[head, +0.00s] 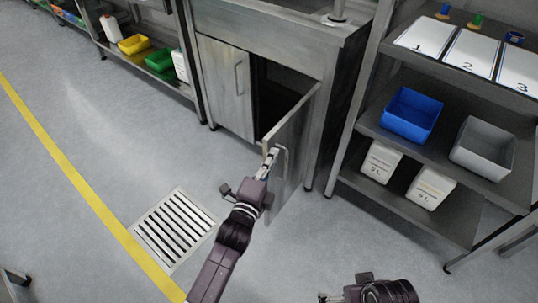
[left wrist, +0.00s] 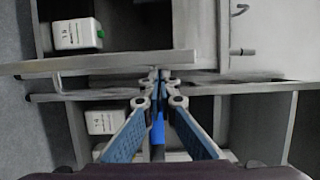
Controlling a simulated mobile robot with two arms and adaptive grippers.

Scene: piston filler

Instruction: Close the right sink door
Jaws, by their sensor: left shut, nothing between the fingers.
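The right sink door (head: 291,140) stands swung open from the sink cabinet, its face turned to the right with a bar handle on it. The dark cabinet opening (head: 272,95) shows behind it. My left gripper (head: 270,157) is shut and empty, its fingertips at the door's free edge by the handle; I cannot tell whether they touch. In the left wrist view the closed fingertips (left wrist: 160,76) overlap the long door edge (left wrist: 110,63), with the handle (left wrist: 60,86) to their left.
The left sink door (head: 222,85) is closed. A metal shelf (head: 400,200) stands to the right with a blue bin (head: 411,114), a grey bin (head: 483,148) and white containers. A floor drain (head: 172,228) lies left of my left arm. The floor around the door is clear.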

